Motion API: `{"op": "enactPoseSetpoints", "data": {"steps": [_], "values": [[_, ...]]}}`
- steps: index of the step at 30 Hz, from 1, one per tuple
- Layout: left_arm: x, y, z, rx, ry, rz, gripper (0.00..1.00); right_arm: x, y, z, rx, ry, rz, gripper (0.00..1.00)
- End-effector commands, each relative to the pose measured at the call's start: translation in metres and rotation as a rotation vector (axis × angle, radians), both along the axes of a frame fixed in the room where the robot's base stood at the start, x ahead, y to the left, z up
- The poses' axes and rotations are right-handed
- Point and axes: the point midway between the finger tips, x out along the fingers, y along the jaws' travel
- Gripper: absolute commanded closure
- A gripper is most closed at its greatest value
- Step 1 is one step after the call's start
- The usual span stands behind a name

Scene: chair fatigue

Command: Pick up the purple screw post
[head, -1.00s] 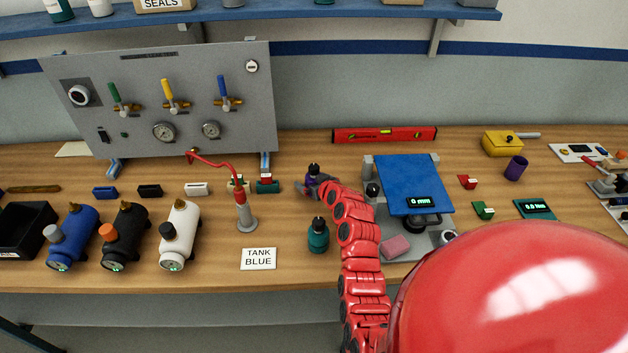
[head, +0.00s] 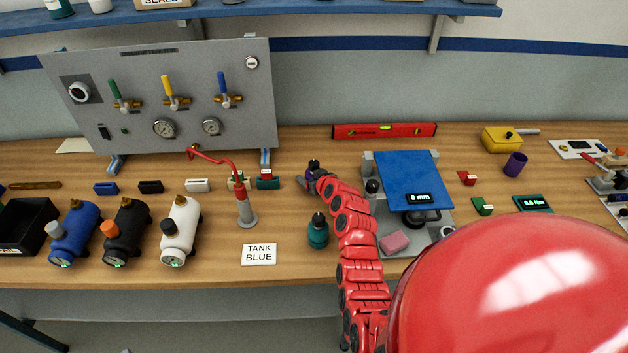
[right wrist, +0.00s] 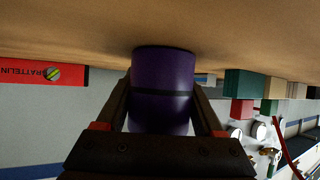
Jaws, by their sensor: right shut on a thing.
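The purple screw post (head: 314,170), with a black top, stands upright on the bench in the head view, right of the dark teal block. It fills the middle of the right wrist view as a purple cylinder (right wrist: 162,75) with a dark band. My right gripper (right wrist: 163,105) is shut on it, one dark finger on each side. In the head view my right gripper (head: 314,182) is small and partly hidden by the post and my red arm. I cannot tell whether the post's base is touching the bench. My left gripper is not in view.
A teal post with a black top (head: 318,232) stands nearer on the bench. The grey stand with a blue plate (head: 402,180) is right of my arm. A red level (head: 384,131) lies behind. The red-hosed stand (head: 244,210) and gauge panel (head: 180,100) are left.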

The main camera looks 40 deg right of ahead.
Motion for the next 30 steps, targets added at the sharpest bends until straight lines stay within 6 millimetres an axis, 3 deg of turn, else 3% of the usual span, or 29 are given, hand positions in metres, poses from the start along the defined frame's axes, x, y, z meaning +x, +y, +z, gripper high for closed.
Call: {"op": "enactPoseSetpoints", "data": {"steps": [2, 17, 23, 30], "values": [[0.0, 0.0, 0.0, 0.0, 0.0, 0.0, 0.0, 0.0, 0.0, 0.0, 0.0, 0.0, 0.0, 1.0], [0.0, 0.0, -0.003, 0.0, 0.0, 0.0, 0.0, 0.001, 0.0, 0.006, -0.001, -0.003, 0.001, 1.0], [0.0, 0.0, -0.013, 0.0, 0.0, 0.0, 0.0, 0.001, 0.0, 0.029, -0.004, -0.006, 0.001, 1.0], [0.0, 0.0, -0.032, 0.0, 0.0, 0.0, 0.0, 0.001, -0.001, 0.078, -0.006, -0.009, -0.001, 1.0]]}}
